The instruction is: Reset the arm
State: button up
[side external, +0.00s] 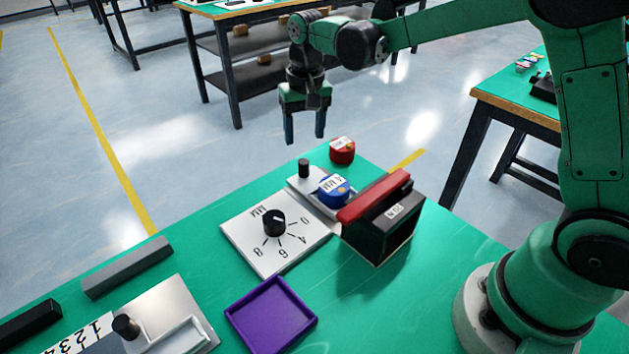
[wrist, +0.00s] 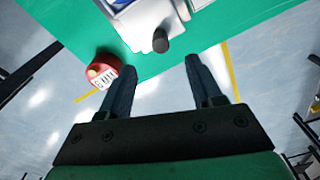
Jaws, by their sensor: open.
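My gripper (side external: 304,139) hangs pointing down at the far edge of the green table (side external: 380,295), above table height. Its two dark fingers are apart with nothing between them. In the wrist view my gripper (wrist: 163,72) also shows open and empty, with the table edge and floor below. My arm reaches out from the base at the right in the side view.
Near my gripper are a red round piece (side external: 342,150), a black knob (side external: 303,168) and a blue round piece (side external: 334,190). A black box with a red top (side external: 382,225), a dial plate (side external: 250,228) and a purple tray (side external: 240,312) stand nearer.

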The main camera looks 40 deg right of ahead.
jog(key=s+r+n+t, duration=0.4)
jog(key=s+t, duration=0.2)
jog(key=s, duration=0.7)
jog(key=shift+s+d+r+t, duration=0.3)
jog(key=shift+s+d, duration=0.1)
jog(key=shift+d, duration=0.05)
